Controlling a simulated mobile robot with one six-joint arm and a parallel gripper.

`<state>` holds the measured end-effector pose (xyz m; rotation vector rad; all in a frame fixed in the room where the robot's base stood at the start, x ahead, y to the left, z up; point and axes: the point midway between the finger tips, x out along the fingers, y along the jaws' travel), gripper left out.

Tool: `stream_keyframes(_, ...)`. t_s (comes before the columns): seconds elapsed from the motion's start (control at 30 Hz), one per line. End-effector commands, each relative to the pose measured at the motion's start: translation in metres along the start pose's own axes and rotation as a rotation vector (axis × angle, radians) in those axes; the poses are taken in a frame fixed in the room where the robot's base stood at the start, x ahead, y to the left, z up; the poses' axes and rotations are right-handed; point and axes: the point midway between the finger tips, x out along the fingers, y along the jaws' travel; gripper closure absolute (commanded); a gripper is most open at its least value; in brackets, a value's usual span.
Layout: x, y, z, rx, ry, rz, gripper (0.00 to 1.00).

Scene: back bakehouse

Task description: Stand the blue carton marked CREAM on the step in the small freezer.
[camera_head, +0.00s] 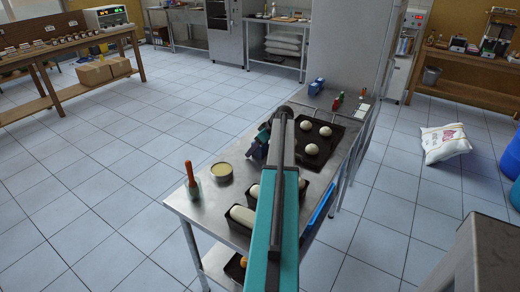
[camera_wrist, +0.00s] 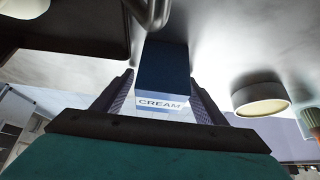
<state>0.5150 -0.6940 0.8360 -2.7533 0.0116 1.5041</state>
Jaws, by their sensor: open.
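The blue carton marked CREAM (camera_wrist: 165,68) stands in the middle of the wrist view, its white label band facing the camera. My gripper (camera_wrist: 162,82) is open, with one dark finger on each side of the carton's near part. I cannot tell whether either finger touches it. In the head view my gripper (camera_head: 262,134) is low over the steel table, left of the black tray, and my arm hides part of that spot. Neither the small freezer nor its step can be made out for sure.
The steel table (camera_head: 186,208) also holds a black tray with dough balls (camera_head: 314,159), a round tin (camera_head: 221,171), a jar with an orange-handled tool (camera_head: 192,185) and loaf tins (camera_head: 238,228). The floor to the left is clear.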

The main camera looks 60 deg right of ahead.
Motion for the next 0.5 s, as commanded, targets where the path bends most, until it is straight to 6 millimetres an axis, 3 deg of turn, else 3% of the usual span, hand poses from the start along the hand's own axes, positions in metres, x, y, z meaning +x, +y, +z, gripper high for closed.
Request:
stream_keyframes(0.27,-0.0002,-0.0003,-0.0004,-0.001,0.0,0.0,0.34)
stream_keyframes(0.5,-0.0001,-0.0004,-0.0006,-0.001,0.0,0.0,0.75)
